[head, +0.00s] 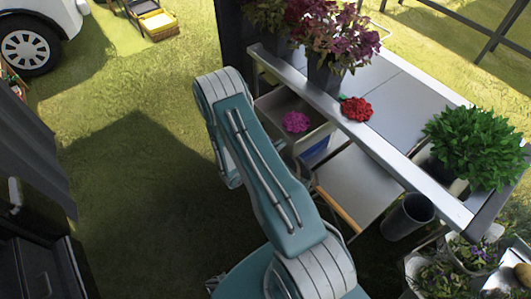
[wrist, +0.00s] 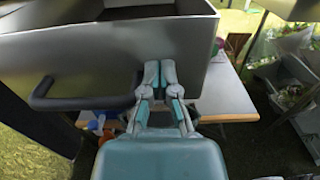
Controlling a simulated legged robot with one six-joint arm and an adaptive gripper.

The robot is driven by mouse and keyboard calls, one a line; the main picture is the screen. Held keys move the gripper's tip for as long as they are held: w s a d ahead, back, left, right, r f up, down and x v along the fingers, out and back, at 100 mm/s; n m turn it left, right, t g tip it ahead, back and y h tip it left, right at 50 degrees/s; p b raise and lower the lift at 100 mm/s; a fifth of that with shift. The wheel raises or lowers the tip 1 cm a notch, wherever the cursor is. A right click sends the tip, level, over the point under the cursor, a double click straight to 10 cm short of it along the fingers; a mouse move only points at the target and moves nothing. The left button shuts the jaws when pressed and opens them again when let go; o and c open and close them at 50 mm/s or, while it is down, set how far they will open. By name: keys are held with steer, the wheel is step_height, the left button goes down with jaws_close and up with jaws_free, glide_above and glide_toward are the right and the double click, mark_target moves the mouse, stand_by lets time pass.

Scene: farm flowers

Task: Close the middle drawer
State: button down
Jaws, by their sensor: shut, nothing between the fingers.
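In the head view an open grey drawer (head: 318,136) juts out under the table, with a pink flower (head: 296,122) at it. In the wrist view a grey drawer (wrist: 185,42) fills the top, its dark bar handle (wrist: 75,103) at the left of its front. I cannot tell from the frames whether it is the middle one. My gripper (wrist: 160,68) is shut and empty, its fingertips at the drawer front, right of the handle. Whether they touch it is unclear. In the head view my arm hides the gripper.
The table (head: 400,105) carries a potted purple plant (head: 325,45), a red flower (head: 356,109) and a green bush (head: 472,145). A lower grey surface (head: 358,182) and a dark bucket (head: 408,215) stand below. Open grass (head: 130,150) lies left of my arm.

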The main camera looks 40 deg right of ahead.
glide_above(316, 121)
steer(key=s+a, duration=0.3)
steer(key=shift+s+a, duration=0.1)
steer(key=shift+s, duration=0.05)
steer(key=shift+r, duration=0.1)
steer(key=shift+d, duration=0.3)
steer(key=shift+w+a, duration=0.2)
steer(key=shift+a, duration=0.25)
steer(key=a, duration=1.3)
steer(key=shift+s+a+f, duration=0.2)
steer(key=shift+s, duration=0.2)
